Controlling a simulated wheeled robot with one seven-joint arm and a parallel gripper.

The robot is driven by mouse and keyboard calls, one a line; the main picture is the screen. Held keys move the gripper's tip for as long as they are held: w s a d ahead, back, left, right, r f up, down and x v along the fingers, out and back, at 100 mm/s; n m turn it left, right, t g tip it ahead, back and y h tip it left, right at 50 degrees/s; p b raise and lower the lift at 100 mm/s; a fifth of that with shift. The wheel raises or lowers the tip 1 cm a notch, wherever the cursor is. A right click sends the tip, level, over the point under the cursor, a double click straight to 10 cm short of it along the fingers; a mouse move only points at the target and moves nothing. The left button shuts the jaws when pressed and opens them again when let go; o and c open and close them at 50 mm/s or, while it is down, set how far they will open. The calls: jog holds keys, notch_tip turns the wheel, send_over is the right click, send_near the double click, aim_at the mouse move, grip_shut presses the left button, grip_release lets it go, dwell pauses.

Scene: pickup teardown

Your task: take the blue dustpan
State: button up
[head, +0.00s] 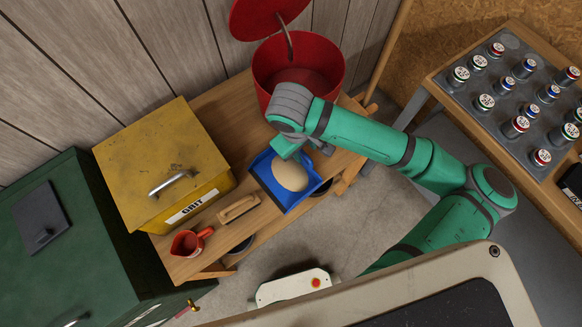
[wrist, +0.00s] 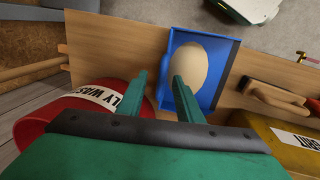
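The blue dustpan (head: 263,172) lies on the wooden bench and holds a smooth beige oval mound (head: 290,175). In the wrist view the dustpan (wrist: 232,62) is ahead of my fingers, with the beige mound (wrist: 188,66) inside it. My gripper (wrist: 160,80) is open, with two green fingers apart and nothing visibly held. The dustpan's left wall shows between the fingertips in that view; the right fingertip overlaps the mound. I cannot tell whether either finger touches. In the head view my gripper (head: 303,152) is at the dustpan's upper edge.
A red bin (head: 335,72) with its lid raised stands close behind my gripper. A yellow GRIT box (head: 150,150), a wooden brush (head: 238,208) and a red jug (head: 188,243) are left of the dustpan. A table with several capped jars (head: 485,102) stands right.

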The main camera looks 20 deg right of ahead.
aim_at(304, 154)
jog(key=shift+w+d+f, duration=0.1)
jog(key=shift+f, duration=1.2)
jog(key=shift+w+d+f, duration=0.1)
jog(key=shift+f, duration=1.2)
jog(key=c, duration=0.7)
jog(key=shift+w, duration=0.15)
grip_shut()
